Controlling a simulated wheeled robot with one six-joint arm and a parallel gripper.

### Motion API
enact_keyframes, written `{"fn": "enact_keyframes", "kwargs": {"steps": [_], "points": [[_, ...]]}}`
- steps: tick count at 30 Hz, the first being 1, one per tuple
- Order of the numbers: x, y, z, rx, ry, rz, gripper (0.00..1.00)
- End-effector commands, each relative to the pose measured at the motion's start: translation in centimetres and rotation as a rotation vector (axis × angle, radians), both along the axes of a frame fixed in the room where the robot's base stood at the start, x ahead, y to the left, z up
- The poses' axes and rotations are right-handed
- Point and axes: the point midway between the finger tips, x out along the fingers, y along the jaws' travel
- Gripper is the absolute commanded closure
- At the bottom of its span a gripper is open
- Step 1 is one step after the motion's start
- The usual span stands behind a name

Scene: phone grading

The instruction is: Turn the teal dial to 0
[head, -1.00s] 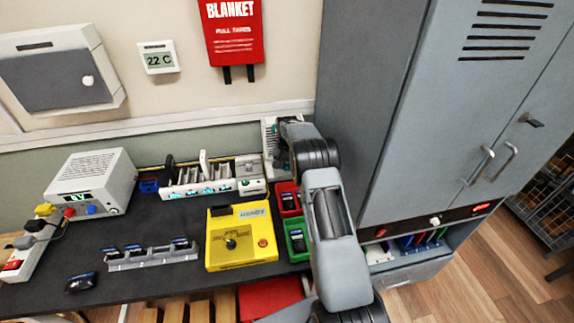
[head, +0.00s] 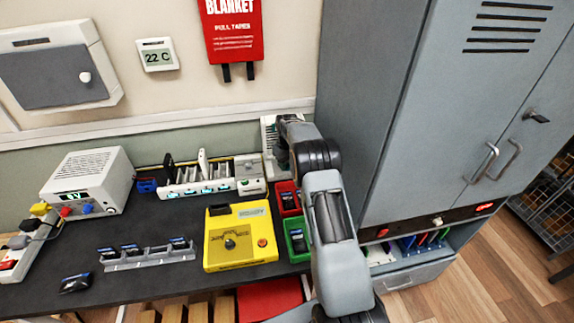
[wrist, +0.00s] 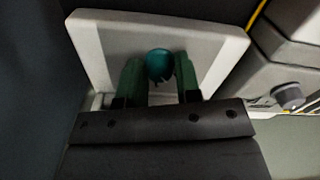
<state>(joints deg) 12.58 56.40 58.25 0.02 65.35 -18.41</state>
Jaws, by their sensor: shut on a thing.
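The teal dial (wrist: 159,65) shows in the wrist view as a round knob on a pale panel (wrist: 100,38). My gripper (wrist: 160,78) is shut on the dial, with one green finger on each side of it. Any scale or number around the dial is too dark or hidden to read. In the head view the pale device (head: 268,130) stands upright at the back right of the bench, beside the grey cabinet. My arm hides most of it there, and the dial cannot be seen clearly.
The grey cabinet (head: 372,100) stands close on the right of my arm. A white charging rack (head: 195,188) is left of the device. Red (head: 280,188) and green (head: 290,222) trays and a yellow tester (head: 225,255) lie nearer. The bench's front left holds a grey phone holder (head: 150,262).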

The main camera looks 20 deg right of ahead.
Motion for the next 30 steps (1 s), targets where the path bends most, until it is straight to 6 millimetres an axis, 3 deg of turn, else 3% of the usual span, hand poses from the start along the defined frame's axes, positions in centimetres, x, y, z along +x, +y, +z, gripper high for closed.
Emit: {"fn": "enact_keyframes", "kwargs": {"steps": [9, 24, 25, 30], "points": [[-0.01, -0.08, 0.04, -0.001, 0.000, 0.093, 0.93], [-0.01, -0.09, 0.05, -0.002, 0.000, 0.107, 0.93], [-0.01, -0.09, 0.05, -0.002, 0.000, 0.107, 0.66], [0.00, -0.07, 0.03, -0.001, 0.000, 0.106, 0.50]]}}
